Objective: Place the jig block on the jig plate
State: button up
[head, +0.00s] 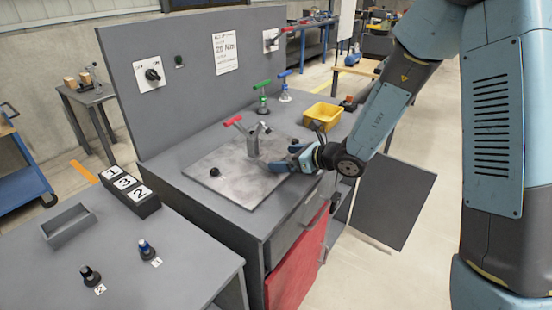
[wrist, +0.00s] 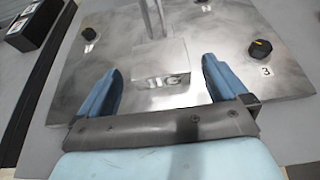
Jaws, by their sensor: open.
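The jig block (wrist: 162,56), a grey metal block with "JIG" on its near face, shows in the wrist view on the jig plate. The jig plate (head: 215,177) is a flat shiny metal sheet on the workbench; it also fills much of the wrist view (wrist: 225,35). My gripper (head: 292,160) is low over the plate's right side. In the wrist view my gripper (wrist: 160,75) is open, its blue fingers apart on either side of the block with visible gaps. In the head view I cannot make out the block clearly near my gripper.
Black knobs (head: 214,172) sit on the plate. A yellow bin (head: 322,114) and a green-handled tool (head: 262,95) stand farther back. A side table with a grey tray (head: 70,230) is at left.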

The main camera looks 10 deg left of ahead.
jog(key=v, duration=0.6)
jog(key=shift+s+d+r, duration=0.15)
jog(key=shift+d, duration=0.15)
jog(key=s+d+r+n+g+h, duration=0.2)
jog(key=s+d+r+n+g, duration=0.2)
jog(key=s+d+r+n, duration=0.6)
jog(key=s+d+r+n+t+h, duration=0.2)
jog(key=s+d+r+n+h, duration=0.2)
jog(key=d, duration=0.5)
jog(key=s+d+r+n+t+h, duration=0.2)
jog(key=s+d+r+n+h, duration=0.3)
jog(key=d, duration=0.5)
jog(key=s+n+h, duration=0.1)
jog(key=s+n, duration=0.1)
jog(key=n, duration=0.1)
jog(key=shift+s+n+h, duration=0.3)
jog(key=shift+d, duration=0.15)
jog(key=shift+c, duration=0.5)
